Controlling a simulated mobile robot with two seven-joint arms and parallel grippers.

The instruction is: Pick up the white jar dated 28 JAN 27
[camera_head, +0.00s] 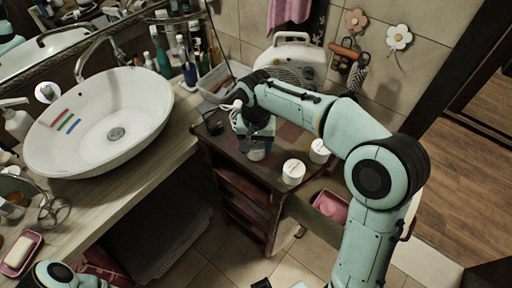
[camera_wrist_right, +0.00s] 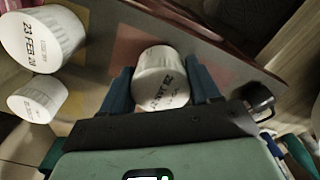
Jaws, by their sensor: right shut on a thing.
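My right gripper (camera_head: 258,142) is shut on a white jar (camera_head: 256,154) at the top of the dark wooden cabinet. In the right wrist view the held jar (camera_wrist_right: 160,78) sits between the two blue fingers of the gripper (camera_wrist_right: 162,90). Dark print shows on its lid, upside down and too blurred to read surely. I cannot tell whether its base touches the cabinet top. Two other white jars (camera_head: 293,172) (camera_head: 319,151) stand to the right in the head view. In the wrist view the larger one (camera_wrist_right: 40,38) reads 23 FEB 28; the smaller one's (camera_wrist_right: 38,100) print is unclear. My left gripper is out of view.
The cabinet (camera_head: 240,192) has open shelves below. A white heater (camera_head: 289,65) stands behind it by the tiled wall. A basin (camera_head: 100,122) and several bottles are on the counter at left. A pink item (camera_head: 331,207) lies in a bin at right.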

